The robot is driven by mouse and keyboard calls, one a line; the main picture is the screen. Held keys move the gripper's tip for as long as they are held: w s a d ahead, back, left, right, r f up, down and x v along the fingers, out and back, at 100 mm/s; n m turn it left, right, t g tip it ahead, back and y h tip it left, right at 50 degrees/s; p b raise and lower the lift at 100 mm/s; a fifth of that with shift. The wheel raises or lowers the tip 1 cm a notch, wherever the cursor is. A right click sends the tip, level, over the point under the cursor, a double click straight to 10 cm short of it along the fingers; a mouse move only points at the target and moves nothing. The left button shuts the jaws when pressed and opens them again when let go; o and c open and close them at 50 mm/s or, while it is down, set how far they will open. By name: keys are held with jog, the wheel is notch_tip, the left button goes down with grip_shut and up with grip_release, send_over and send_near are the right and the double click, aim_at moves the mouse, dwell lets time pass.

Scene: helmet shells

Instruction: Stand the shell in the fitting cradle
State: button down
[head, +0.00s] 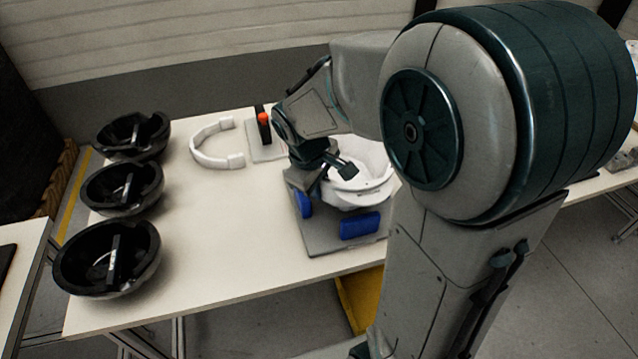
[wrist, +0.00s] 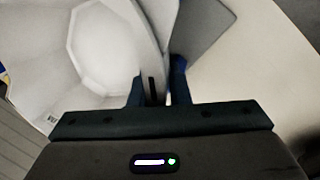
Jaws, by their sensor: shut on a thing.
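A white helmet shell (head: 358,188) sits open side up at the cradle on the table's right part. In the wrist view the shell's pale inside (wrist: 95,45) fills the upper left. The fitting cradle has a grey base plate (head: 318,240) and blue pads (head: 358,225); the shell lies over its middle. My gripper (head: 335,170) is at the shell's left rim, and in the wrist view its fingers (wrist: 157,90) are shut on the rim wall, one on each side. My arm hides the shell's right side. I cannot tell whether the shell rests fully on the cradle.
Several black bowl-like shells (head: 108,258) stand in a row along the table's left side. A white U-shaped band (head: 213,146) lies at the back middle. A small stand with an orange top (head: 264,118) is behind my gripper. The table's middle (head: 225,215) is clear.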

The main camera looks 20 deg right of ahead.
jog(key=shift+f+b, duration=0.4)
jog(key=shift+f, duration=0.15)
jog(key=c, duration=1.3)
grip_release()
jog(key=p+v, duration=0.1)
jog(key=v, duration=1.3)
jog(key=shift+s+f, duration=0.1)
